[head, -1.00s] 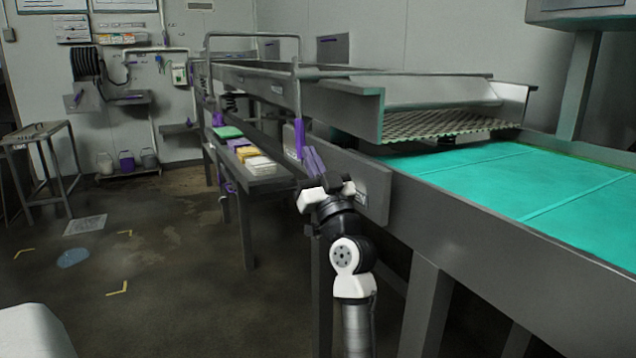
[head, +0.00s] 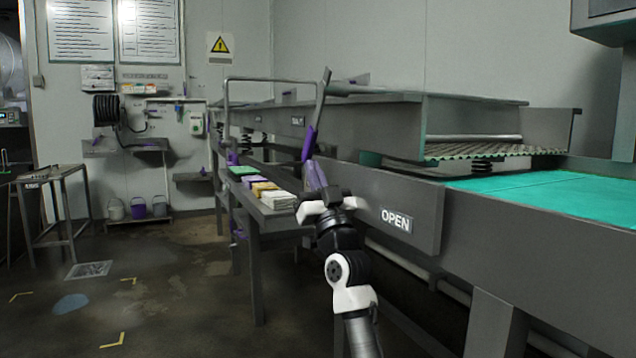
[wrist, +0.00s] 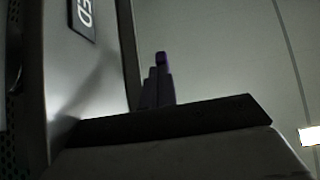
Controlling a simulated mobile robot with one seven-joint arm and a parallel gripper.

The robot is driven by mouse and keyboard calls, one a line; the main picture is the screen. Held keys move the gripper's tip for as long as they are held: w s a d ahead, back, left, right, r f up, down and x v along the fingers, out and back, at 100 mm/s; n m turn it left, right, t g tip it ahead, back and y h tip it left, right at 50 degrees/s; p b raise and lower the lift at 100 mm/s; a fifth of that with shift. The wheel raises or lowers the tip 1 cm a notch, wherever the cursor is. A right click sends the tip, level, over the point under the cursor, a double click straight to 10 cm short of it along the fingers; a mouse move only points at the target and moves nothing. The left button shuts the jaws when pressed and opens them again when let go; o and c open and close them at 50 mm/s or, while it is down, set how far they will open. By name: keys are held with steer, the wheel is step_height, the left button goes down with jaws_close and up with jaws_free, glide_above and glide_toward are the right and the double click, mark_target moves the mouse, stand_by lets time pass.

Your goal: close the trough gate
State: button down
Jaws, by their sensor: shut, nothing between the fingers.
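A slim bar with a purple section (head: 308,144) and a grey upper part stands tilted at the near end of the trough (head: 470,115); it may be the gate's handle, but I cannot tell the gate panel itself. A plate reading OPEN (head: 396,221) is on the grey side panel right of my gripper. My gripper (head: 313,172) points up just below the bar, its purplish fingers together and empty; I cannot tell whether they touch it. In the wrist view the closed fingers (wrist: 158,85) show near a sign ending in "ED" (wrist: 84,14).
A teal conveyor belt (head: 560,190) runs at the right below the perforated tray (head: 490,151). A side shelf with coloured stacks (head: 275,199) is left of my gripper. A small table (head: 50,180) and buckets (head: 138,208) stand far left. Floor between is clear.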

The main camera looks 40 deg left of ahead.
steer(key=shift+w+a+r+t, duration=0.3)
steer(key=shift+w+a+r, duration=0.25)
steer(key=shift+a+r, duration=0.15)
steer(key=shift+f, duration=0.1)
steer(key=s+d+f+b, duration=0.2)
steer(key=d+f, duration=0.2)
steer(key=f, duration=0.9)
steer(key=shift+d+b, duration=0.15)
steer(key=shift+b, duration=0.15)
